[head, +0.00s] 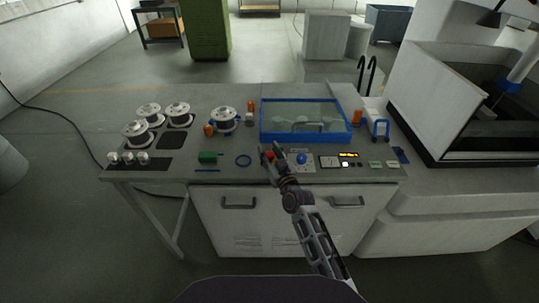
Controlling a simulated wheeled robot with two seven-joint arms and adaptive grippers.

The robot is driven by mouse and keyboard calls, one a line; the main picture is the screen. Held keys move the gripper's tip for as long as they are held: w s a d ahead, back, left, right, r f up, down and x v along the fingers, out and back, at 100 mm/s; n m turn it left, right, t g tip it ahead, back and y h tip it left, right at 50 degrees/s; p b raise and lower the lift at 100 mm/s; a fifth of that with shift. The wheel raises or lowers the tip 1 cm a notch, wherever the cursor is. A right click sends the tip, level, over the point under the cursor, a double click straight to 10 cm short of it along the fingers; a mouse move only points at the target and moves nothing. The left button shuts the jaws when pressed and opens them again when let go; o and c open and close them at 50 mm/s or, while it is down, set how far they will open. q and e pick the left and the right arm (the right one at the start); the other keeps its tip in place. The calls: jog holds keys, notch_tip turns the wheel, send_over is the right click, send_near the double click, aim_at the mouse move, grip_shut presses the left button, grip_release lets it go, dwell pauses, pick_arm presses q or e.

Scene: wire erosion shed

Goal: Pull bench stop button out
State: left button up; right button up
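A small red part, likely the bench stop button (268,155), shows on the bench top near its front edge, mostly hidden by my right gripper. My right gripper (271,149) is over it, its two dark fingertips a little apart with red showing between them. I cannot tell whether the fingers touch or grip the button, nor whether it is in or out. A blue knob (302,158) sits just right of the gripper. My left gripper is not in view.
A blue-framed clear tray (305,138) lies behind the gripper. A blue ring (243,160) and a green block (208,157) lie to the left, with several white spools (149,112) beyond. A small display panel (341,161) is to the right. A large open-topped machine (440,75) stands far right.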

jog(key=shift+o, duration=0.6)
jog(key=shift+s+f, duration=0.1)
jog(key=shift+f, duration=0.1)
jog(key=shift+s+f, duration=0.1)
jog(key=shift+s+d, duration=0.3)
jog(key=shift+s, duration=0.3)
jog(key=v, duration=1)
jog(key=shift+s, duration=0.2)
jog(key=shift+d, duration=0.1)
